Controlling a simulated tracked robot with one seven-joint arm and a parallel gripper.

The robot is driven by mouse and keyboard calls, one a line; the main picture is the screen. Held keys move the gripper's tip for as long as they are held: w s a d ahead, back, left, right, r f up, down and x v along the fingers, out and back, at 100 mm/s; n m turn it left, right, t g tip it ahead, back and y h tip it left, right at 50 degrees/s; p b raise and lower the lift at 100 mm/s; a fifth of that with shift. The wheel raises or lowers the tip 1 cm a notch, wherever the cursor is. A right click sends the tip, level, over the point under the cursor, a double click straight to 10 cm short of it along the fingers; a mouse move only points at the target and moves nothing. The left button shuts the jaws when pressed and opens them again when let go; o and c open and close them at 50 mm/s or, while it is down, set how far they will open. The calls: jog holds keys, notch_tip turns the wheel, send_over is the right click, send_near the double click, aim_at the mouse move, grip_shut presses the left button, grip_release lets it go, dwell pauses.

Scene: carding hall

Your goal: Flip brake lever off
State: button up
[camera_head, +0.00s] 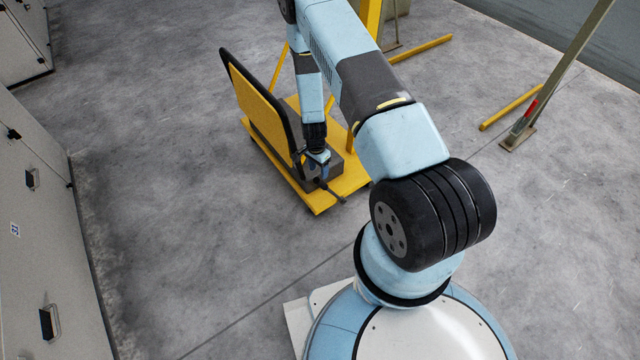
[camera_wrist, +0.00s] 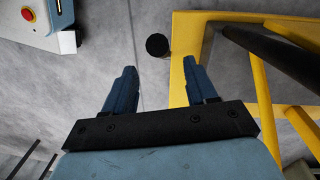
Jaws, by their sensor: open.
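A yellow flat base (camera_head: 318,203) carries an upright yellow panel (camera_head: 262,108) with a dark frame. A short dark lever (camera_head: 332,193) sticks out over the near edge of the base. In the wrist view I take the round black end (camera_wrist: 157,45) to be this lever's tip, beside the yellow base edge (camera_wrist: 184,75). My gripper (camera_head: 318,172) is low at the near end of the base. In the wrist view its two blue fingers (camera_wrist: 160,72) are apart and empty. The black end shows just beyond the fingertips, between them in the picture, and appears untouched.
Yellow bars (camera_wrist: 262,100) and a dark bar (camera_wrist: 275,50) lie to the right in the wrist view. Grey cabinets (camera_head: 40,225) stand at the left. The floor (camera_head: 200,250) between is clear.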

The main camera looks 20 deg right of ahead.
aim_at(320, 183)
jog(key=f, duration=0.9)
jog(key=shift+s+d, duration=0.15)
jog(key=shift+s, duration=0.2)
jog(key=shift+c, duration=0.4)
grip_shut()
